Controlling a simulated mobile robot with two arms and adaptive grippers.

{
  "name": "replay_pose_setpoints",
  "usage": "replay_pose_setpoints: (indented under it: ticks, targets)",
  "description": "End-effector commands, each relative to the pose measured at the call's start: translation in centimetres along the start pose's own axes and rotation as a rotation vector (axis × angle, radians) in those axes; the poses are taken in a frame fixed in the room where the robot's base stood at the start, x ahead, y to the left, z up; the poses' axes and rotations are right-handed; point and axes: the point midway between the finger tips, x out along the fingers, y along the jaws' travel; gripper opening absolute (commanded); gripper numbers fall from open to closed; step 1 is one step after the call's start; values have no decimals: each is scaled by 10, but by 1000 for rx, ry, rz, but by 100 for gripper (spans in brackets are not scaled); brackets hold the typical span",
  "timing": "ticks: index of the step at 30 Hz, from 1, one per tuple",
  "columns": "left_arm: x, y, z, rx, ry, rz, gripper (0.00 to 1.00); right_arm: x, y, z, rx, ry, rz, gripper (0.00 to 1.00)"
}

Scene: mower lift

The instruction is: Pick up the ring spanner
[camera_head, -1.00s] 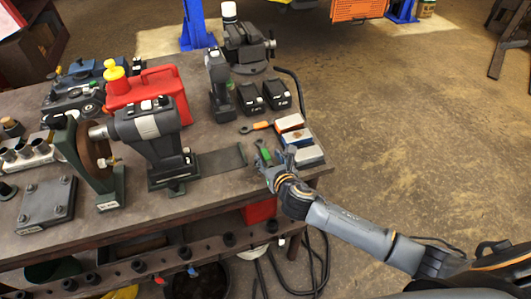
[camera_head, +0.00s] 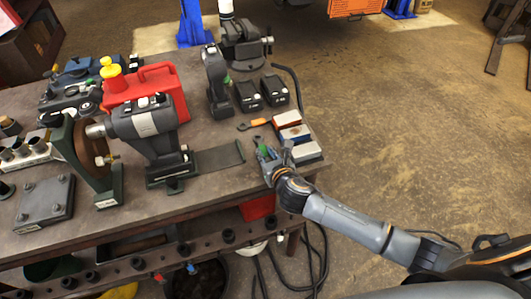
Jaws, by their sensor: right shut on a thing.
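The ring spanner (camera_head: 262,149) shows as a small dark tool with a green handle at the right front of the workbench. My right gripper (camera_head: 268,156) is shut on it, and the fingers hide most of it. Its end is too small to make out clearly. I cannot tell whether it is clear of the bench top. Another spanner with an orange handle (camera_head: 257,122) lies just behind, apart from the gripper. My left gripper is not in view.
Blocks in orange, blue and white (camera_head: 294,132) stand right beside the gripper. Two black batteries (camera_head: 273,91), a drill (camera_head: 216,82) and a vise (camera_head: 243,43) are behind. A bench grinder (camera_head: 150,128) and red can (camera_head: 155,92) stand left. Open floor lies right.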

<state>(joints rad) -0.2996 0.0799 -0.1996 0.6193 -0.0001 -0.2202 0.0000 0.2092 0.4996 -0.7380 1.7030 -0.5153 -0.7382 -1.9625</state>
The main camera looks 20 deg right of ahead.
Motion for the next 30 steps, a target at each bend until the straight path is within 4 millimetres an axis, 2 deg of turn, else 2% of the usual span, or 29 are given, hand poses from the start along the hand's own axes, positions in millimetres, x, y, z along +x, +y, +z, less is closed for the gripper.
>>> replay_pose_setpoints:
  ticks: [5, 7, 15, 24, 30]
  targets:
    - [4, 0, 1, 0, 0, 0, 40, -7, 0, 20, -2, -9, 1, 0]
    - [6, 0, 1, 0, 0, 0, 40, -15, 1, 31, -1, -7, 2, 0]
    - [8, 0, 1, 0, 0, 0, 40, -83, 9, 65, 0, -6, 4, 0]
    - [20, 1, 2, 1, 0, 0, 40, -151, 18, 63, 0, -2, 3, 0]
    - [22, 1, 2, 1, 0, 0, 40, -173, 21, 65, 0, -2, 1, 0]
